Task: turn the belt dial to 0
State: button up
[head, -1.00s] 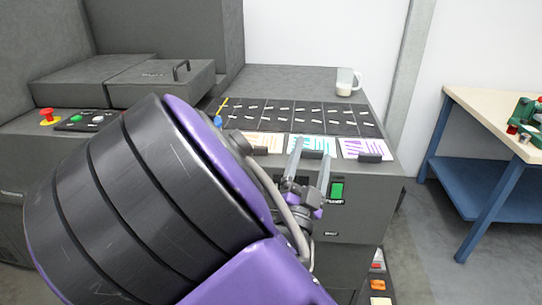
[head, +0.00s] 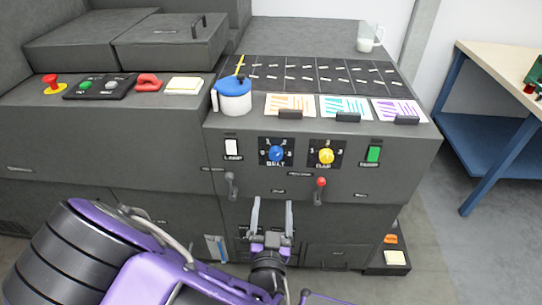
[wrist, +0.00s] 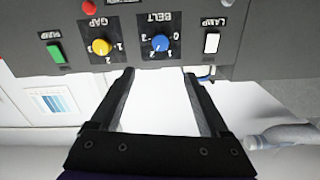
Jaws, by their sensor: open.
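The belt dial (head: 276,154) is a blue round knob on a dark plate marked BELT, on the machine's front panel. Numbers stand around it; I cannot tell for sure which one it points at. In the wrist view the belt dial (wrist: 160,42) appears upside down, beyond the fingertips and roughly centred between them. My gripper (head: 272,206) is open and empty, below the dial in the head view and apart from it. In the wrist view my gripper (wrist: 160,75) shows both fingers spread with nothing between them.
Beside the dial are a white lamp switch (head: 232,147), a yellow gap dial (head: 326,156) and a green switch (head: 374,154). A red-knobbed lever (head: 320,186) and a grey lever (head: 231,182) stick out below. A blue-lidded pot (head: 233,95) stands on the ledge above.

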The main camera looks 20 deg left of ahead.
aim_at(276, 157)
jog(key=x, duration=1.7)
jog(key=shift+w+f+p, duration=0.1)
jog(key=shift+p, duration=0.3)
grip_shut()
